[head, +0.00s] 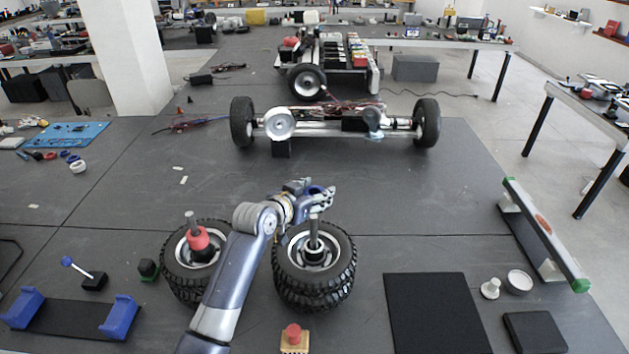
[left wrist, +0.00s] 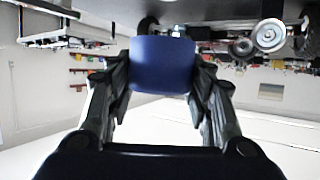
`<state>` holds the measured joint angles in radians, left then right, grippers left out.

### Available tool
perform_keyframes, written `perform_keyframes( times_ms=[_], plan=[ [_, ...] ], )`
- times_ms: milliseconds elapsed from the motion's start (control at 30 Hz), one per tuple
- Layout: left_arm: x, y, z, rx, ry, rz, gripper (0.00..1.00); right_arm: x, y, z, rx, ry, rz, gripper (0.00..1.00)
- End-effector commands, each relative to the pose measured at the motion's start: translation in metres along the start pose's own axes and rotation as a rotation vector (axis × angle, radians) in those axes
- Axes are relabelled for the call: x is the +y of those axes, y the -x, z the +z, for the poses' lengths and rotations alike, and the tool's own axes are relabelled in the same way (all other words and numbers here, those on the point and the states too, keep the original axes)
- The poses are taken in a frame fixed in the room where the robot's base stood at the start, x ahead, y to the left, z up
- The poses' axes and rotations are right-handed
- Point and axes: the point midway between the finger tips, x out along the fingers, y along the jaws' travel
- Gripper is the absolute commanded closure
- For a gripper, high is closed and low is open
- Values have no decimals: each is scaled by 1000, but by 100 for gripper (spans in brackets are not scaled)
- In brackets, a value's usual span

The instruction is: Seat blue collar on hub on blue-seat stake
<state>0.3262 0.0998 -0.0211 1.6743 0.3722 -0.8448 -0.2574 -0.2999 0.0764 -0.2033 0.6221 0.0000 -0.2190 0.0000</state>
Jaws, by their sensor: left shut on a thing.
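The blue collar (left wrist: 162,66) sits between the two fingers of my left gripper (left wrist: 163,82) in the left wrist view, and the fingers are shut on it. In the head view my left gripper (head: 322,197) is close to the top of the grey stake (head: 314,229) that stands upright in the hub of the right wheel (head: 318,285). My right gripper is not in view.
My left forearm passes between the wheels. A blue cradle (head: 119,317) and a blue-knobbed piece (head: 67,261) lie at left. A red-topped wooden block (head: 294,341) is in front. A black mat (head: 434,315) is at right. A wheeled axle chassis (head: 340,120) stands behind.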

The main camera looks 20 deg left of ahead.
Motion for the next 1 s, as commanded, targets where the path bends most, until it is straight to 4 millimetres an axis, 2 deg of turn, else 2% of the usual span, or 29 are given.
perform_keyframes(
  times_ms=[200,467,1000],
  plan=[
    [-1,-1,1,2,1,-2,77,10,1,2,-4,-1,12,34],
    [-1,0,3,2,2,-4,77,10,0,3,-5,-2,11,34],
    [-1,-20,50,1,2,-3,77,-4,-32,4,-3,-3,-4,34]
  ],
)
